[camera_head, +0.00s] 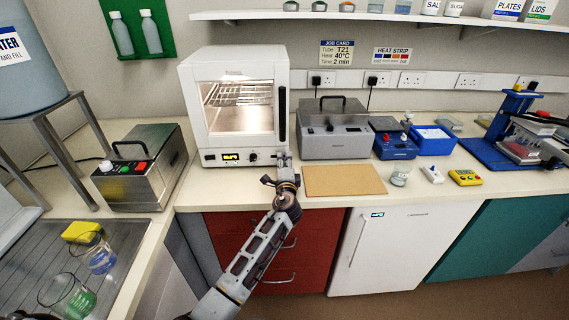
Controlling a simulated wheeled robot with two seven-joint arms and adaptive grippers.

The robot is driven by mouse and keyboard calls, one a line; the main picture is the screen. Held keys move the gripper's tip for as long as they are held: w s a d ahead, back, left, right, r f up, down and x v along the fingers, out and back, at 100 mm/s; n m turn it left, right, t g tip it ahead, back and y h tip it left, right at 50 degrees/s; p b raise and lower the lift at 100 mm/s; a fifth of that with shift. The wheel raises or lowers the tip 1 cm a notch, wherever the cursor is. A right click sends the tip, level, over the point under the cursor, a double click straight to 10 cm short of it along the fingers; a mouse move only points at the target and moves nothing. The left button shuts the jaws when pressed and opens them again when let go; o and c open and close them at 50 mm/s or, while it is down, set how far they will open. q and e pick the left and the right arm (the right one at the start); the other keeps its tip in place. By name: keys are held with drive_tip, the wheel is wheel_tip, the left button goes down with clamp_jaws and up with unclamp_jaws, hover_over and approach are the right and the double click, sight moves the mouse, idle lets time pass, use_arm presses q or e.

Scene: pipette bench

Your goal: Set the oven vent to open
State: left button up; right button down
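The oven (186,108) is a white box at the back of the bench, with a lit window and wire shelves inside. Its door looks shut, with a dark upright handle (283,115) on the right. Below the window are a small lit display (230,157) and a dark knob (253,156). My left gripper (283,161) is at the lower right corner of the oven front, right of the knob. It covers that part of the panel. I cannot tell whether it touches the panel or how its fingers stand. No vent control can be made out.
A metal bath (140,178) stands left of the oven, and a grey heater unit (335,145) stands right of it. A brown board (343,180) lies in front of that unit. A shelf (400,17) hangs above.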

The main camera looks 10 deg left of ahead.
use_arm(q)
drive_tip(key=shift+s, duration=0.1)
drive_tip(key=shift+v, duration=5.9)
drive_tip(key=shift+d, duration=0.1)
